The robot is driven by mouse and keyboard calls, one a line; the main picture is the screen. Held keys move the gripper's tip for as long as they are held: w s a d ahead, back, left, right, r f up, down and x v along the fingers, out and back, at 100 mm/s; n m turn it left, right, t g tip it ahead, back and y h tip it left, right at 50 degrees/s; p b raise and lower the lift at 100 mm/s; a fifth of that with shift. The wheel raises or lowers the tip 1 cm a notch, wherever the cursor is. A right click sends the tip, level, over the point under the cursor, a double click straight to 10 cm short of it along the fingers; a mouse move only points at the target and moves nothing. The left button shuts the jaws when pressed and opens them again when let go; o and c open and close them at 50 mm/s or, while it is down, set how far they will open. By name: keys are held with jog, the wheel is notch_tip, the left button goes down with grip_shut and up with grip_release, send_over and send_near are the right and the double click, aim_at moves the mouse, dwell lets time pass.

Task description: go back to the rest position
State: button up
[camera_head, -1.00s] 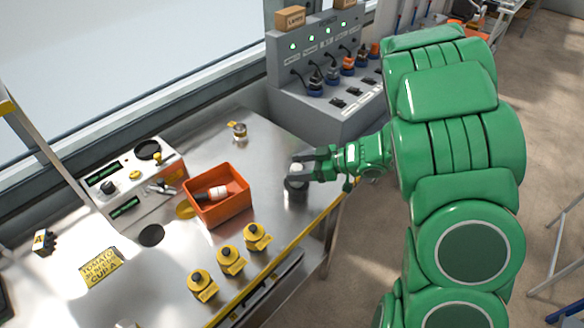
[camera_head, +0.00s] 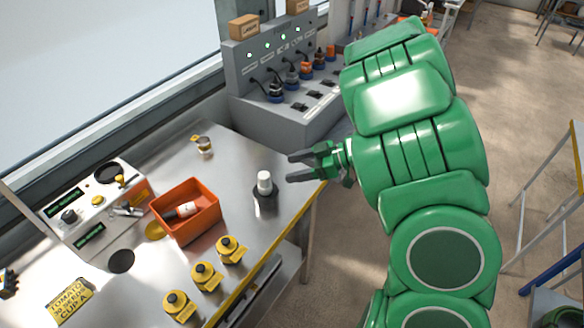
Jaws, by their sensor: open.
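My gripper (camera_head: 289,168) is open and empty. It is above the right edge of the steel bench (camera_head: 225,158), with its jaws pointing left. A small bottle with a white top (camera_head: 264,182) stands upright in a dark round holder (camera_head: 265,201) on the bench, left of my jaws and apart from them. My green arm fills the right middle of the view.
An orange bin (camera_head: 205,217) holds a bottle with a red label. A white control box (camera_head: 97,208) stands behind it. Several yellow knobbed pieces (camera_head: 206,276) line the front edge. A grey charging console (camera_head: 285,100) stands behind my gripper.

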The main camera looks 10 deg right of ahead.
dwell(0.5)
jog(key=w+d+r+m+t+h, duration=0.2)
jog(key=w+d+r+t+h, duration=0.55)
jog(key=w+d, duration=0.4)
jog(key=s+d+r+m+h, duration=0.4)
jog(key=d+r+m+h, duration=0.2)
jog(key=d+r+h, duration=0.3)
jog(key=s+a+f+m+g+y, duration=0.1)
jog(key=s+a+g, duration=0.3)
jog(key=s, duration=0.9)
jog(key=s+a+f+m+g+y, duration=0.1)
jog(key=s+a+f+m+g, duration=0.1)
jog(key=s+a, duration=0.6)
jog(key=s+a+f+m+g+y, duration=0.1)
jog(key=s+a+m+g, duration=0.2)
jog(key=s, duration=1.5)
jog(key=a+g, duration=0.3)
jog(key=shift+s+f+m, duration=0.25)
jog(key=shift+m, duration=0.15)
jog(key=shift+a+g, duration=0.1)
jog(key=shift+g, duration=0.15)
